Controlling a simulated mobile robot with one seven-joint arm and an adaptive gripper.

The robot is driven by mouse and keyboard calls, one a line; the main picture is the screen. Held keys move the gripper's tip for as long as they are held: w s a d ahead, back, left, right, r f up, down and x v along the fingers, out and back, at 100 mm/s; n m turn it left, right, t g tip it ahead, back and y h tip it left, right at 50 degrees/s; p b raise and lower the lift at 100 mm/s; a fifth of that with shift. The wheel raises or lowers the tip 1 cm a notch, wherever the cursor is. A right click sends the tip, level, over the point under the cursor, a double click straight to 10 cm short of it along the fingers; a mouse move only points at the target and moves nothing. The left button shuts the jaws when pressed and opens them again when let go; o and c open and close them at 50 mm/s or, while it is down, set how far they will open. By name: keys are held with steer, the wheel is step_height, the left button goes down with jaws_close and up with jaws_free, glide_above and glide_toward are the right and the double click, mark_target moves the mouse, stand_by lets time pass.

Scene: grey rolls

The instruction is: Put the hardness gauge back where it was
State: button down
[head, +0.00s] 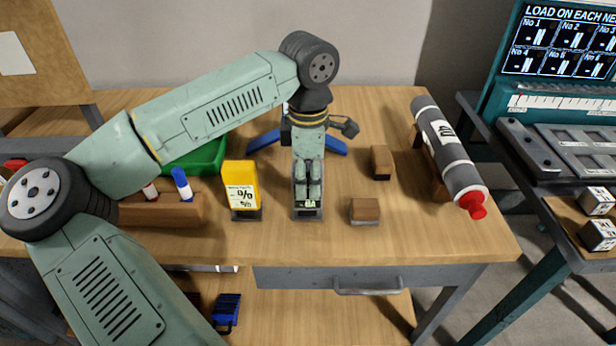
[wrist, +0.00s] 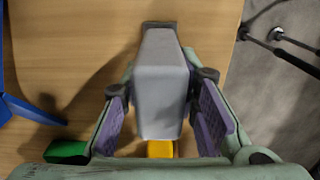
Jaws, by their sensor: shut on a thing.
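The hardness gauge appears to be the grey block-shaped device in my gripper (head: 308,178), which points down over the middle of the bench. In the wrist view the gauge (wrist: 162,85) shows as a plain grey body between the two purple finger pads, with a dark end at the top of the picture.
A yellow block with a label (head: 241,182) stands left of my gripper. Wooden blocks (head: 365,210) (head: 381,160) lie to its right. A grey roll (head: 447,145) rests farther right. A blue piece (head: 265,140) lies behind, a green bin (head: 203,158) and wooden pen holder (head: 170,212) left.

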steer(key=c, duration=1.2)
jaws_free()
steer(key=shift+c, duration=0.2)
